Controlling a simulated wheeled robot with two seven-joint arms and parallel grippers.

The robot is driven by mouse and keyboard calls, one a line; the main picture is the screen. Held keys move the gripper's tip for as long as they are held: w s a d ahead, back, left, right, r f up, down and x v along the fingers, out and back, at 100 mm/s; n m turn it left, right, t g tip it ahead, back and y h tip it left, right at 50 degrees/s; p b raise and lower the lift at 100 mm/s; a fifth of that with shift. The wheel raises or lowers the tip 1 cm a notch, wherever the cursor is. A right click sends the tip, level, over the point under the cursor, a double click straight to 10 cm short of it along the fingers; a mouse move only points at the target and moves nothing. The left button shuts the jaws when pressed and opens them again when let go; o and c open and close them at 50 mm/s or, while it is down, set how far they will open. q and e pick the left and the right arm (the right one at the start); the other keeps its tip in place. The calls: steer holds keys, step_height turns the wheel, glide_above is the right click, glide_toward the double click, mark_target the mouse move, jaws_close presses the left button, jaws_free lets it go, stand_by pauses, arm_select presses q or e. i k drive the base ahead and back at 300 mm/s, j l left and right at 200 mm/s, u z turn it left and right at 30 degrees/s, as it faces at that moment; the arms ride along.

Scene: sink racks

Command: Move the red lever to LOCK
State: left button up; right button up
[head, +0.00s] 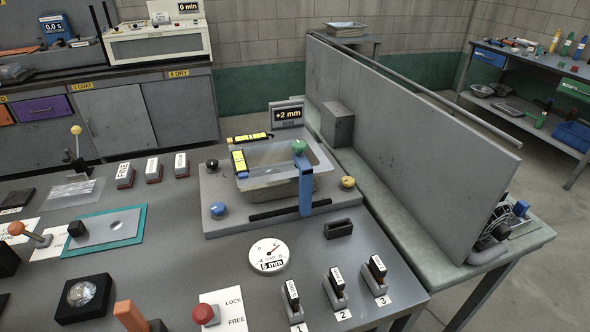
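A red knob (205,313) stands at the near edge of the grey table, on the left part of a white label plate (234,310). The plate reads LOCK on its upper part and FREE on its lower part. The knob's stem is mostly hidden under it, and I cannot tell for sure which word it points at; it looks lower than LOCK, nearer the level of FREE. Neither of my grippers shows in the head view.
An orange block (128,316) stands left of the red knob. A round dial (268,255) and numbered black switches (334,288) are to the right. Behind is a tray fixture (270,205) with coloured knobs. An orange-knobbed lever (17,229) is at far left. A grey partition (410,145) stands right.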

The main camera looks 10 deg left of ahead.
mark_target(202, 313)
steer(key=u, duration=1.1)
